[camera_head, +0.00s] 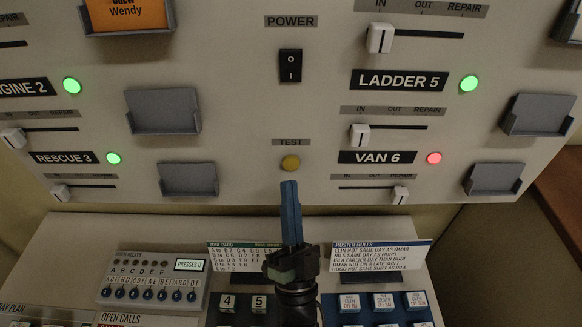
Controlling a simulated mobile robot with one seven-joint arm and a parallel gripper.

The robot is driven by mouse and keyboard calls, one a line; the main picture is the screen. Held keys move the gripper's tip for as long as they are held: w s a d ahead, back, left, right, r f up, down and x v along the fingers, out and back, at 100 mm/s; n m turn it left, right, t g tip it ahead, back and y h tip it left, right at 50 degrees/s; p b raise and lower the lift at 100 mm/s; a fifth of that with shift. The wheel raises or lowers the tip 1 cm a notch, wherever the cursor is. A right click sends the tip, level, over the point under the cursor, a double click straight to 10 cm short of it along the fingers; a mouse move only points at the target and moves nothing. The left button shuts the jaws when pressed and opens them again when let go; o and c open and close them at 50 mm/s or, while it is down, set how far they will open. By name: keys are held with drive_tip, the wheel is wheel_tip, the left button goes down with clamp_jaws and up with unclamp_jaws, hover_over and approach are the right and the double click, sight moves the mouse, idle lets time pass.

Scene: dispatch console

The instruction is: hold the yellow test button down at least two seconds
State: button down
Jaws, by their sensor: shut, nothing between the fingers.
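The yellow test button (290,163) sits on the upright grey panel, under the TEST label (291,142) and below the black power switch. My gripper (289,184) points up toward the panel from the bottom centre. Its blue fingers are shut together with nothing between them. The fingertips appear just below the button in the picture. The whole button face shows. I cannot tell how far the fingertips are from the panel, but they do not cover the button.
The black power switch (290,66) is above the button. Slider knobs (360,134), card holders (187,179) and green and red lamps (434,158) flank it. Below, the sloping desk holds a relay box (150,279), a zone card (243,257), a roster rules card (379,255) and numbered keys.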

drive_tip(key=shift+w+b, duration=0.45)
drive_tip(key=shift+w, duration=0.6)
drive_tip(key=shift+w+f, duration=0.1)
idle(1.3)
drive_tip(key=shift+w+b, duration=0.3)
drive_tip(key=shift+b, duration=0.25)
drive_tip(key=shift+w+b, duration=0.35)
drive_tip(key=shift+w, duration=0.05)
idle(2.3)
drive_tip(key=shift+s, duration=0.15)
idle(0.7)
drive_tip(key=shift+s, duration=0.7)
